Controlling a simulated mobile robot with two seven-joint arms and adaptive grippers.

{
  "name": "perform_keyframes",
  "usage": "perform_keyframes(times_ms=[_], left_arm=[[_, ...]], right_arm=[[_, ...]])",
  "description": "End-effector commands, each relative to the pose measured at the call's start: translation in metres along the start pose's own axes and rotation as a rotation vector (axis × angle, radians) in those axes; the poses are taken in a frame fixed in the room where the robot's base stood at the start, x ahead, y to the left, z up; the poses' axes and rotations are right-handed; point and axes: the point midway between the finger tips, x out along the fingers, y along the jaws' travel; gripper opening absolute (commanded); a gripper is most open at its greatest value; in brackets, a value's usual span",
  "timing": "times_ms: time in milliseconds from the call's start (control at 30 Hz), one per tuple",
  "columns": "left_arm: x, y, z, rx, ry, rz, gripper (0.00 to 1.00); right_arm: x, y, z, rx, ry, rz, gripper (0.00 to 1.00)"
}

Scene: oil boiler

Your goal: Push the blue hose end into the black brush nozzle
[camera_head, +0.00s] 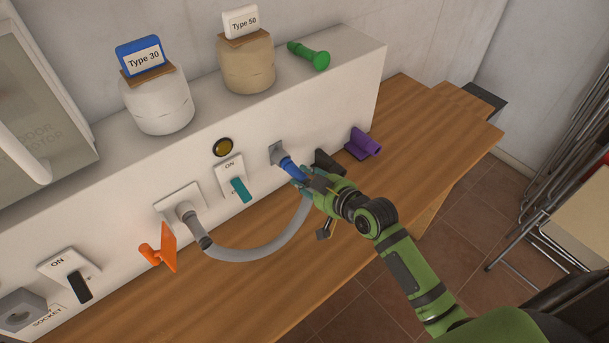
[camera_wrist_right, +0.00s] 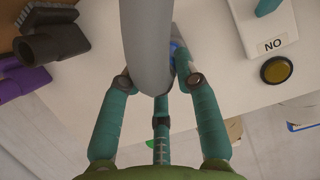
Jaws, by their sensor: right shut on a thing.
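The blue hose end (camera_head: 290,168) is on the free end of a grey hose (camera_head: 262,252). It points at a square grey fitting on the front of the white unit and meets it in the picture; whether it is plugged in I cannot tell. My right gripper (camera_head: 307,184) is shut on the hose at this blue end. In the right wrist view the grey hose (camera_wrist_right: 147,45) hides most of the blue end. The black brush nozzle (camera_head: 327,163) lies just right of the gripper, apart from the hose; it also shows in the right wrist view (camera_wrist_right: 55,35). My left gripper is out of view.
A purple nozzle (camera_head: 364,143) lies right of the black one. The wooden table (camera_head: 430,130) is clear at the right.

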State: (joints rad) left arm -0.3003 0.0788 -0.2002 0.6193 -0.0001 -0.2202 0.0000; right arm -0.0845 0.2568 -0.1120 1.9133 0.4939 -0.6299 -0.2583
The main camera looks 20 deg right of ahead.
Motion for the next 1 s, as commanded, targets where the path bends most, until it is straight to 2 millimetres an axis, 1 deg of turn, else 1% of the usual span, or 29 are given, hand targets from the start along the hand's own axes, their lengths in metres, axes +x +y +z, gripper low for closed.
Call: perform_keyframes(times_ms=[1000], left_arm=[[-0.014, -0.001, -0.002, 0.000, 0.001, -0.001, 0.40]], right_arm=[[-0.038, 0.000, 0.015, 0.001, -0.001, -0.001, 0.00]])
